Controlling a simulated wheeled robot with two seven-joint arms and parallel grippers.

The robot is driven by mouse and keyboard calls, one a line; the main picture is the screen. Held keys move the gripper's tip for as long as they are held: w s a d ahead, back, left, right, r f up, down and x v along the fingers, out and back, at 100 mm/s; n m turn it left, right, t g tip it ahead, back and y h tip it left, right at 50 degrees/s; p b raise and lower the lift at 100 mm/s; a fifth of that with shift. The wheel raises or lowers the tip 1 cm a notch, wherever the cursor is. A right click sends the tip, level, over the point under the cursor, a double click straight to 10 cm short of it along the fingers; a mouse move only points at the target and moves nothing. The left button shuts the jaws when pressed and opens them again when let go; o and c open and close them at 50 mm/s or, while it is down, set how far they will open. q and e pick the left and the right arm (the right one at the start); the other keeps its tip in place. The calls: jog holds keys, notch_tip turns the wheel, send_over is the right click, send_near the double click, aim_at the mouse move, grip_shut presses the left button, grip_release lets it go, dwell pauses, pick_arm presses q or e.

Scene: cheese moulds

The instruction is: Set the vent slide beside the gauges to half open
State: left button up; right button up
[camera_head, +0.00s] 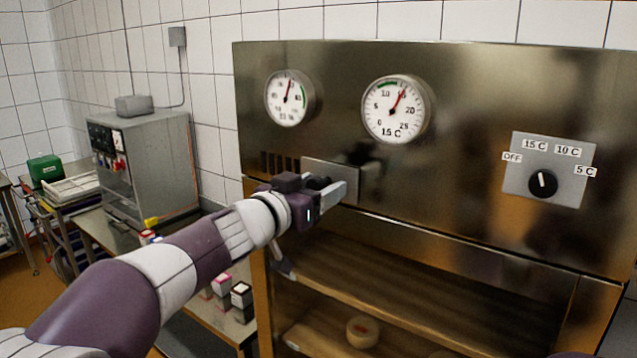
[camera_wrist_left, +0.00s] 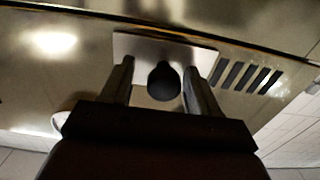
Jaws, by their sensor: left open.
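The vent slide is a flat grey metal plate (camera_head: 316,171) on the steel cabinet front, below and between the two round gauges. Several dark vent slots (camera_head: 280,164) show uncovered to its left. My left gripper (camera_head: 334,190) is in front of the plate and hides its lower part. In the left wrist view, which is turned over, the plate (camera_wrist_left: 150,45) carries a round black knob (camera_wrist_left: 164,82). The open fingers of my left gripper (camera_wrist_left: 159,70) stand either side of the knob, with a gap on each side. The uncovered slots (camera_wrist_left: 248,77) are at right there.
The left gauge (camera_head: 288,98) and right gauge (camera_head: 394,109) sit above. A dial switch (camera_head: 542,183) is at the right. Below are wooden shelves (camera_head: 420,290) with a cheese (camera_head: 362,331). A grey machine (camera_head: 150,165) stands on the left bench.

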aim_at(304, 173)
pick_arm(q)
jog(key=shift+d, duration=0.1)
jog(key=shift+w+a, duration=0.1)
jog(key=shift+a, duration=0.35)
jog(key=shift+c, duration=0.9)
grip_shut()
jog(key=w+a+r+p, duration=0.1)
jog(key=p, duration=0.1)
jog(key=shift+w+a+p, duration=0.1)
jog(key=shift+a+p, duration=0.1)
jog(key=shift+p, duration=0.1)
jog(key=w+a+p, duration=0.2)
jog(key=a, duration=0.1)
jog(key=shift+w+a+f, duration=0.1)
jog(key=shift+w+f, duration=0.05)
jog(key=shift+f, duration=0.2)
jog(key=shift+w+a+f, duration=0.1)
jog(key=shift+o, duration=0.9)
grip_release()
